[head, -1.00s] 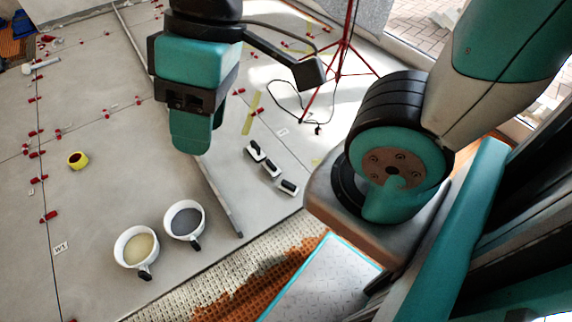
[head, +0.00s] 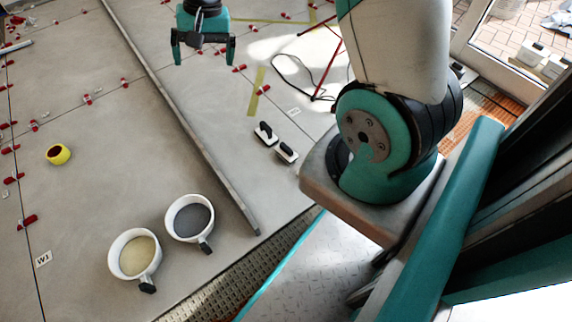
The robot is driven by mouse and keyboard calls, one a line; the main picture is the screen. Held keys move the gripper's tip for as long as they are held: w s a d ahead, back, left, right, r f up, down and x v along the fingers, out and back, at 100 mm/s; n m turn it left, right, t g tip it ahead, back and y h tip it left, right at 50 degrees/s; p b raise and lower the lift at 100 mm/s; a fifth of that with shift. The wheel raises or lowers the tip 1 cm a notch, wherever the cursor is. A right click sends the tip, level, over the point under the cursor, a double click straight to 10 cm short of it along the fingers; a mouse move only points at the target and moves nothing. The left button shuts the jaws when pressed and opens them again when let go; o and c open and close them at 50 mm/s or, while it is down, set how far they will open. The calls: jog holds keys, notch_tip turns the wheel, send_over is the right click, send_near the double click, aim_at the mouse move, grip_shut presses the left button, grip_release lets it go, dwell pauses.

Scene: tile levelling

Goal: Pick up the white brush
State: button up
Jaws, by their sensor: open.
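No thing in the head view is clearly a white brush. Two small white blocks with black handles lie side by side on the grey floor right of centre: a farther block (head: 265,134) and a nearer block (head: 287,152). A long, thin whitish thing (head: 16,47) lies at the upper left edge; it is too small to identify. My gripper (head: 204,62) is at the top of the view, its two teal fingers spread wide with nothing between them. It shows above and left of the two blocks, apart from them.
Two white cups, one with pale filling (head: 134,254) and one with grey filling (head: 190,217), stand at the lower middle. A yellow tape roll (head: 58,154) lies left. A long metal bar (head: 190,135) crosses the floor. A red tripod (head: 325,75) with a cable stands behind the blocks.

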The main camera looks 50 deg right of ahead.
jog(key=w+d+f+m+h+b, duration=0.1)
jog(key=d+f+m+b, duration=0.2)
jog(key=d+f, duration=0.45)
jog(key=w+d+f+m+b, duration=0.1)
jog(key=d+f+m+b, duration=0.3)
jog(key=f, duration=0.7)
jog(key=m+g+h+b, duration=0.1)
jog(key=m+b, duration=0.3)
jog(key=m, duration=0.1)
send_over(286, 147)
notch_tip(286, 147, down, 19)
jog(key=shift+m, duration=0.4)
jog(key=f+b, duration=0.2)
jog(key=f, duration=0.2)
jog(key=f+b, duration=0.2)
jog(key=f, duration=0.2)
jog(key=f+b, duration=0.2)
jog(key=f, duration=0.2)
jog(key=shift+s+d+f, duration=0.1)
jog(key=shift+s+d, duration=0.05)
jog(key=shift+d, duration=0.25)
jog(key=f+b, duration=0.1)
jog(key=f, duration=0.1)
jog(key=f+b, duration=0.1)
jog(key=b, duration=0.1)
jog(key=f+b, duration=0.2)
jog(key=shift+a+f, duration=0.35)
jog(key=shift+a, duration=0.05)
jog(key=shift+r, duration=0.1)
jog(key=c, duration=1.1)
